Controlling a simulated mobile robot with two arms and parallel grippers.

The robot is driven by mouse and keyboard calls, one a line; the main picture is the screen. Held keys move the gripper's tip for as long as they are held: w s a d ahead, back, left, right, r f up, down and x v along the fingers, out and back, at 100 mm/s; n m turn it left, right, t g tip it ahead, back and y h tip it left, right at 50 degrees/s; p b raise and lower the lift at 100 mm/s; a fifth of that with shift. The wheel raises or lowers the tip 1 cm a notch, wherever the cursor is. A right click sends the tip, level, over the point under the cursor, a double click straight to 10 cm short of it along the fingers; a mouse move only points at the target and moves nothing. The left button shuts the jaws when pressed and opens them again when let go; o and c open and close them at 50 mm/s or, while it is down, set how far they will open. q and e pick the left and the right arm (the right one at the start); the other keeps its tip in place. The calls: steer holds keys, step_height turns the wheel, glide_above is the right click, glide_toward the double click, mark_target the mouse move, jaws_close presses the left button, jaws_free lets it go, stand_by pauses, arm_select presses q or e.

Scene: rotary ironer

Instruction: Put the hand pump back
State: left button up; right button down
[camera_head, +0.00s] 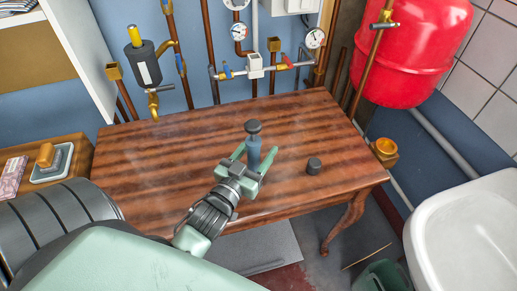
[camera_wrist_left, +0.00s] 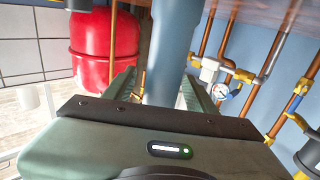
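The hand pump (camera_head: 254,152) has a blue cylindrical body and a dark knob on top. It stands about upright over the wooden table (camera_head: 170,175), near the middle. Its lower end is hidden behind my gripper. In the left wrist view the pump's blue tube (camera_wrist_left: 172,50) runs between the two fingers (camera_wrist_left: 160,92). My right gripper is in neither view.
Behind are copper pipes with gauges (camera_head: 315,38) and a red tank (camera_head: 408,60). A white basin (camera_head: 465,235) is at the lower right. The table's left half is clear.

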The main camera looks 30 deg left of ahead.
arm_select(q)
steer(key=shift+s+r, duration=0.1)
steer(key=shift+s, duration=0.05)
steer(key=s+d+b, duration=0.1)
steer(key=s, duration=1)
steer(key=shift+s, duration=0.35)
